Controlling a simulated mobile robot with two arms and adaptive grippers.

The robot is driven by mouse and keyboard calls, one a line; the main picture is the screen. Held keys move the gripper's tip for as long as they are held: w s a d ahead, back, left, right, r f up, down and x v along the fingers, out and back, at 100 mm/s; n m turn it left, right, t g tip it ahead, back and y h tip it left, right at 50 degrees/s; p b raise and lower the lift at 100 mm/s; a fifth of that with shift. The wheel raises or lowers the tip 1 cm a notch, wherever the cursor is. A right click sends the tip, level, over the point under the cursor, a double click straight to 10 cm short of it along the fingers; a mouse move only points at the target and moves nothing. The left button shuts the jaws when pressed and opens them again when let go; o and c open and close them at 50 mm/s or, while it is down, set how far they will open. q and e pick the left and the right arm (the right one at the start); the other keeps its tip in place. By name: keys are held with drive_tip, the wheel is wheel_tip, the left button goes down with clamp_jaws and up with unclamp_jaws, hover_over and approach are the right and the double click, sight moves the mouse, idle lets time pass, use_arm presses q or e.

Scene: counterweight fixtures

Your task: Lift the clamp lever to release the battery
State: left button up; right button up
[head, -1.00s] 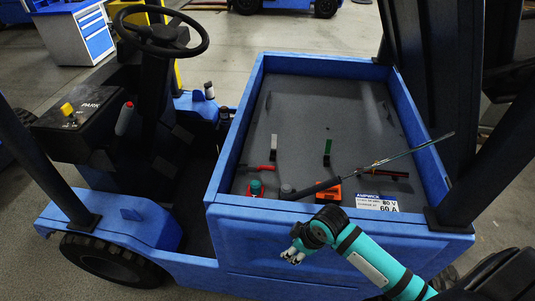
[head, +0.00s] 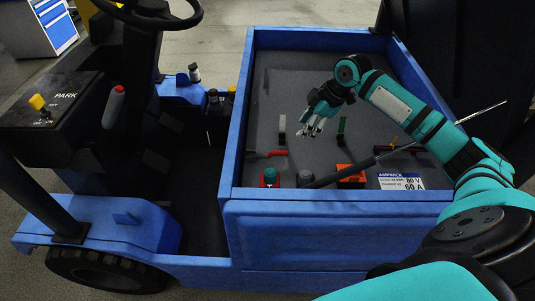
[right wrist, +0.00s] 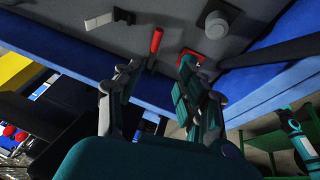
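A red lever handle (head: 265,154) lies on the grey deck inside the blue-walled bay, left of centre, with a grey block (head: 282,128) just behind it. A second lever with a red end (head: 392,145) lies at the right, partly behind my arm, near a green block (head: 341,126). My right gripper (head: 312,127) is over the deck between these two levers, empty. In the right wrist view its fingers (right wrist: 158,68) are spread apart, and the red handle (right wrist: 156,40) shows beyond and between them; no contact is visible. My left gripper is not in view.
A long dark bar (head: 345,172) slants rightward. The blue front wall (head: 330,207) rises nearby. The rear deck is clear.

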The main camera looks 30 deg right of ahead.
drive_tip(key=w, duration=0.1)
drive_tip(key=p, duration=0.2)
approach(282, 152)
drive_tip(key=p+x, duration=0.1)
drive_tip(key=x, duration=0.6)
drive_tip(key=shift+w+a+f, duration=0.15)
drive_tip(key=shift+f, duration=0.15)
drive_tip(key=shift+w+a+f, duration=0.1)
drive_tip(key=shift+w+f, duration=0.15)
drive_tip(key=shift+f, duration=0.25)
drive_tip(key=shift+s, duration=0.1)
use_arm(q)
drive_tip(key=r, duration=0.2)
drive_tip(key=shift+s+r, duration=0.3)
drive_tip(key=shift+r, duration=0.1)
use_arm(e)
clamp_jaws()
